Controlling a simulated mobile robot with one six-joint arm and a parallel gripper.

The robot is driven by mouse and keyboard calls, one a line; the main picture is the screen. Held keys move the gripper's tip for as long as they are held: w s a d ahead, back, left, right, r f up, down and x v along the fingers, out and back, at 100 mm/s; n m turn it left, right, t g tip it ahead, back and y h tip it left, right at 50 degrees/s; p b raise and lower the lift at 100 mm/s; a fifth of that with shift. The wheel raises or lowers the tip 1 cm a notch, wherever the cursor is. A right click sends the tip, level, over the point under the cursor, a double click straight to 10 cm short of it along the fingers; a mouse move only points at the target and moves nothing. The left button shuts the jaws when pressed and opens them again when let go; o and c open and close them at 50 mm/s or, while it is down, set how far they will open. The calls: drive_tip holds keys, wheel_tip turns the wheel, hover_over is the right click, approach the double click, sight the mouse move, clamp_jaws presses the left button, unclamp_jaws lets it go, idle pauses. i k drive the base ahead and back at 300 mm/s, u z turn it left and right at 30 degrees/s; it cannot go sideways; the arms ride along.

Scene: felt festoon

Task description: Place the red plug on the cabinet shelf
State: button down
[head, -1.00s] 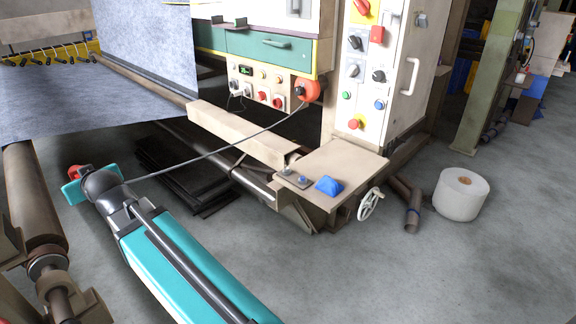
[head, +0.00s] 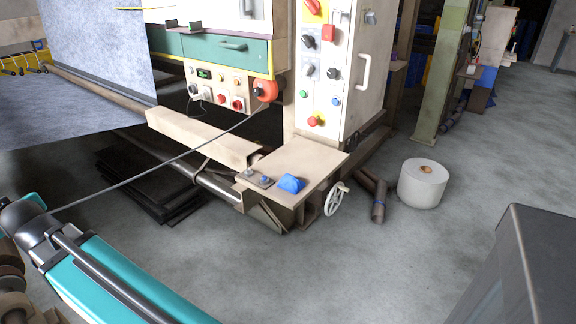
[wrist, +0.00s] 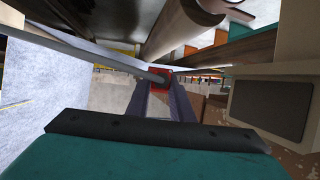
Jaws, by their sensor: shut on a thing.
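The red plug (wrist: 160,75) shows in the wrist view between the fingers of my gripper (wrist: 161,86), which is shut on it. A grey cable (wrist: 95,53) runs from the plug. In the head view my gripper and the plug are past the left edge, and only my teal arm shows. There the cable (head: 150,172) stretches over the floor to a round red-orange fitting (head: 265,90) on the machine's panel. The cabinet (head: 212,48) has a green drawer front, with a narrow ledge (head: 178,29) holding dark parts above it. I cannot tell whether this ledge is the shelf.
A beige table (head: 300,165) with a blue object (head: 291,184) juts out below the white control column (head: 352,75). A handwheel (head: 335,199) and a white roll (head: 422,184) stand to its right. Dark sheets (head: 150,185) lie under the machine. The floor in front is clear.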

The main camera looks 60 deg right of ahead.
sight(290, 157)
drive_tip(key=u, duration=0.05)
drive_tip(key=i, duration=1)
